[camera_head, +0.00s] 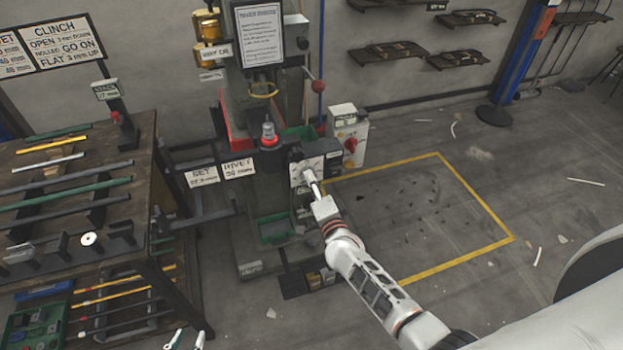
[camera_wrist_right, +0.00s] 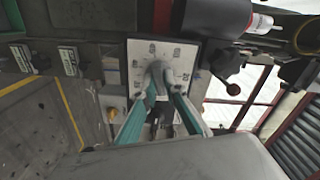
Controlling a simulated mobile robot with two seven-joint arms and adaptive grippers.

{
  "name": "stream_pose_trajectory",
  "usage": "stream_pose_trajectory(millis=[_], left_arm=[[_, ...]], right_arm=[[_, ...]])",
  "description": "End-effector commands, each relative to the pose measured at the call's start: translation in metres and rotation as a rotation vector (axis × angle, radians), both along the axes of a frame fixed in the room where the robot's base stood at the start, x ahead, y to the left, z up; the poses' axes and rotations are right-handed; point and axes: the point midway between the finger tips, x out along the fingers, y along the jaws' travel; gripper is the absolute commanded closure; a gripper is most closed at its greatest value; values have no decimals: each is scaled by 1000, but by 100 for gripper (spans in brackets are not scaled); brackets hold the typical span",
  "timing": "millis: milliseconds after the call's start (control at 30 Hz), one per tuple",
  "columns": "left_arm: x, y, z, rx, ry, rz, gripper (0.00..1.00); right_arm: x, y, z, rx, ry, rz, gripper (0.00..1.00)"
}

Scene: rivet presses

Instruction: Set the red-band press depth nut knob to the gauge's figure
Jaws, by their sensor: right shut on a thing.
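The press (camera_head: 268,195) stands at the centre of the head view, with a red band around its upper part. A pale dial plate (camera_head: 302,180) is on its front; the wrist view shows small marks around the plate (camera_wrist_right: 137,50). My right gripper (camera_head: 310,178) reaches up to this plate. In the wrist view its teal-edged fingers (camera_wrist_right: 158,85) are shut on a grey knob (camera_wrist_right: 154,70) at the plate's middle, mostly hidden by them. The knob's setting is unreadable. My left gripper (camera_head: 187,339) shows only two separated fingertips at the bottom edge, open and empty.
A small gauge sign (camera_head: 106,90) stands on the wooden bench (camera_head: 60,158) at left, its figure hard to read. Set and rivet signs (camera_head: 220,173) hang beside the press. A control box with a red switch (camera_head: 349,143) is just right of the dial.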

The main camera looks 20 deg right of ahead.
Motion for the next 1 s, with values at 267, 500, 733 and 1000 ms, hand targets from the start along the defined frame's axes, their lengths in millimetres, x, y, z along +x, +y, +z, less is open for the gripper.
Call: stream_pose_trajectory(millis=[267, 500, 733, 1000], left_arm=[[0, 0, 2, 0, 0, 0, 72], [0, 0, 2, 0, 0, 0, 72], [0, 0, 2, 1, 0, -1, 72], [0, 1, 2, 2, 1, -1, 72]], right_arm=[[0, 0, 0, -45, -2, 0, 100], [0, 0, 0, -48, -2, 0, 100], [0, 0, 0, -47, -1, 0, 72], [0, 0, 0, -47, -2, 0, 72]])
